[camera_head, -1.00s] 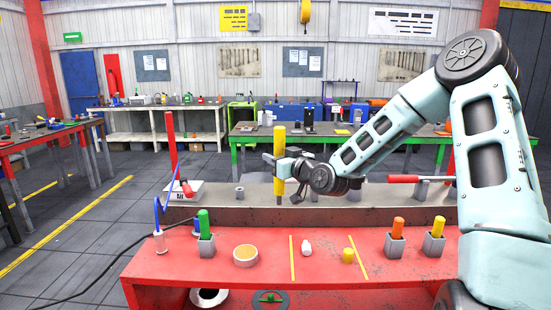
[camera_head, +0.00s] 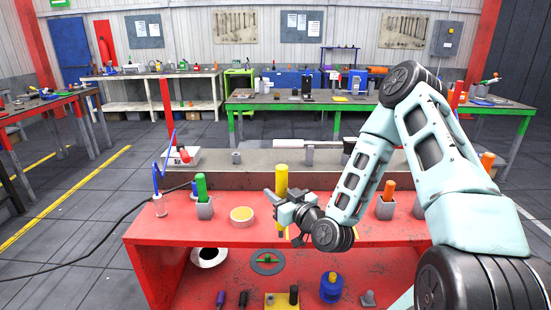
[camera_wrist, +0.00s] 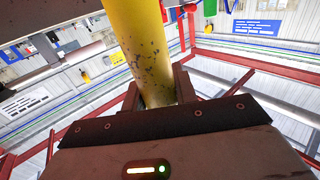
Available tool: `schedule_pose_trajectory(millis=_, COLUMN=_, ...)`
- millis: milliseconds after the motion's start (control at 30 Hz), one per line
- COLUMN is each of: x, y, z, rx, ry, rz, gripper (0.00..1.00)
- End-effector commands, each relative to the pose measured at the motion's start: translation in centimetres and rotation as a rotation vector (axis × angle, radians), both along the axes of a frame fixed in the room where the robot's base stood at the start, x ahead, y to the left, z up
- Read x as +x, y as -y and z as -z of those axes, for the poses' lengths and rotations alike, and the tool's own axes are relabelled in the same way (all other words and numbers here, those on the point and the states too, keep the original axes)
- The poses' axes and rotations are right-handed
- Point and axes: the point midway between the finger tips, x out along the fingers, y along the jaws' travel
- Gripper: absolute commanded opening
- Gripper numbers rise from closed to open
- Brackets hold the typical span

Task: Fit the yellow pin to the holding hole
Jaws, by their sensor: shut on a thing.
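The yellow pin (camera_head: 281,178) stands roughly upright in my gripper (camera_head: 276,200), above the red bench top. My gripper is shut on it. In the wrist view the yellow pin (camera_wrist: 143,45) rises between the two fingers of my gripper (camera_wrist: 158,92), with dark specks on its surface. The pin's lower end is partly hidden by the gripper, and I cannot tell its exact height over the bench. No hole can be clearly made out as the holding hole. Short grey cylinders (camera_head: 309,155) stand on the grey beam behind the pin.

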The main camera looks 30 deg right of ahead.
Motion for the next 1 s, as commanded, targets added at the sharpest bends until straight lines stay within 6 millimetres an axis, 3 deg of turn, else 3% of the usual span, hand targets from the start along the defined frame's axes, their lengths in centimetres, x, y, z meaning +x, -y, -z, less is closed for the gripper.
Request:
schedule_pose_trajectory(millis=33, x=-1.2, y=-0.9, z=2.2, rx=0.009, ry=-0.011, rz=-0.003, gripper=0.0)
schedule_pose_trajectory(millis=100, x=-2.4, y=-1.5, z=4.3, rx=0.007, ry=-0.008, rz=0.004, gripper=0.0)
schedule_pose_trajectory(millis=467, x=-7.3, y=-3.9, z=12.4, rx=0.003, ry=-0.003, rz=0.027, gripper=0.0)
schedule_pose_trajectory(millis=767, x=-10.0, y=-5.2, z=17.1, rx=0.006, ry=-0.002, rz=0.046, gripper=0.0)
schedule_pose_trajectory(millis=1000, x=-10.3, y=-5.1, z=17.9, rx=0.008, ry=0.003, rz=0.049, gripper=0.0)
